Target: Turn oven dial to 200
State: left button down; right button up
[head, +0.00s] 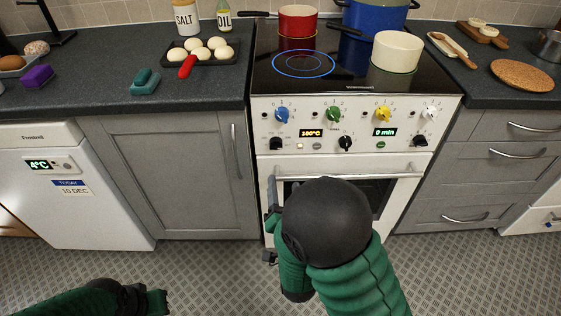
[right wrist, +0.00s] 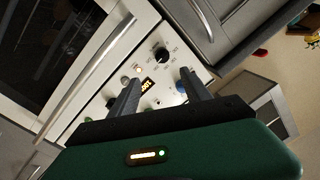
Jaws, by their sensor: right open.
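The oven's lower-left black dial (head: 276,143) is on the white control panel (head: 350,115). The oven temperature display (head: 311,132) beside it reads 100°C. In the right wrist view the black dial (right wrist: 162,53) lies beyond the fingertips of my right gripper (right wrist: 158,77), and the lit display (right wrist: 148,84) shows between the fingers. The right gripper is open and empty, apart from the dial. In the head view it is mostly hidden behind my right forearm, low before the oven door.
An oven handle (head: 350,172) crosses the door below the panel. Blue (head: 282,114), green (head: 334,114), yellow (head: 383,113) and white knobs (head: 430,112) sit above. Two more black knobs (head: 345,143) (head: 419,141) are to the right. Pots stand on the hob. The floor in front is clear.

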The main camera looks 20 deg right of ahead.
aim_at(276, 148)
jog(key=w, duration=0.4)
jog(key=w+d+b, duration=0.1)
jog(key=w, duration=0.3)
jog(key=w+d, duration=0.1)
jog(key=w, duration=0.4)
jog(key=shift+d+b, duration=0.25)
jog(key=shift+b, duration=0.1)
jog(key=shift+w+a, duration=0.2)
jog(key=shift+w, duration=0.3)
pick_arm(q)
jog(key=f, duration=0.3)
jog(key=shift+a+f, duration=0.3)
jog(key=shift+a, duration=0.1)
pick_arm(e)
jog(key=shift+r, duration=0.15)
